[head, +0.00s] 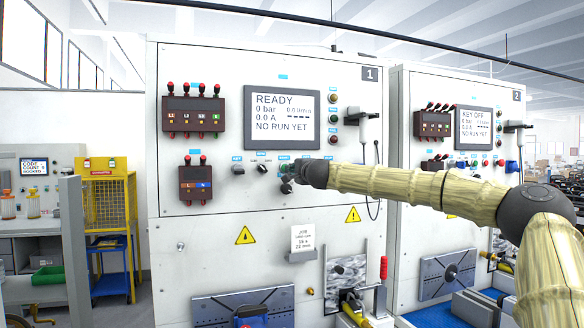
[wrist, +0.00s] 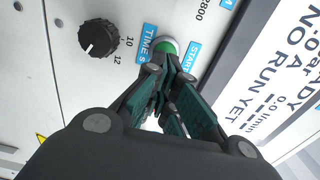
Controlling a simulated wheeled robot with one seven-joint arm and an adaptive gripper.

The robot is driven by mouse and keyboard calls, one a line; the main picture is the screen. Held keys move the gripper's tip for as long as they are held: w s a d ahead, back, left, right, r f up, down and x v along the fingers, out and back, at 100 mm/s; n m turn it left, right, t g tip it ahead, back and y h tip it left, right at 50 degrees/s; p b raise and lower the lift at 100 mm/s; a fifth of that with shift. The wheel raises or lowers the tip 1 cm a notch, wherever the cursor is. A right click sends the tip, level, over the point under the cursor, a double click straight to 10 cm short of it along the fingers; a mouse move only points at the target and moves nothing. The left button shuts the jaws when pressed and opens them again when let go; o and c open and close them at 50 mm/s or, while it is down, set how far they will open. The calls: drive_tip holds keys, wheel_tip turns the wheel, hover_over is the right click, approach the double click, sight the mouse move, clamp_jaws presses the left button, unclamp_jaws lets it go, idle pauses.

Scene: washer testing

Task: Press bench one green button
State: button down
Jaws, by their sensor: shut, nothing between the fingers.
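Bench one is the white panel (head: 215,235) marked 1, with a screen (head: 282,117) that reads READY and NO RUN YET. In the wrist view, its green button (wrist: 167,45) has a pale ring and sits beside a blue START label (wrist: 191,56). My gripper (wrist: 171,62) is shut and empty, with its fingertips right at the button's lower edge and covering part of it. I cannot tell if they touch it. In the head view, my gripper (head: 286,178) is at the row of controls under the screen and hides part of that row.
A black knob (wrist: 98,39) sits left of the button, near the TIME label (wrist: 146,43). Breaker blocks (head: 193,114) are left of the screen. A handset (head: 368,127) with a hanging cord is at its right. Bench two (head: 455,85) stands farther right.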

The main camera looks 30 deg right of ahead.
drive_tip(key=shift+x, duration=0.8)
drive_tip(key=shift+w+d, duration=0.15)
drive_tip(key=shift+w, duration=0.3)
drive_tip(key=shift+r, duration=0.35)
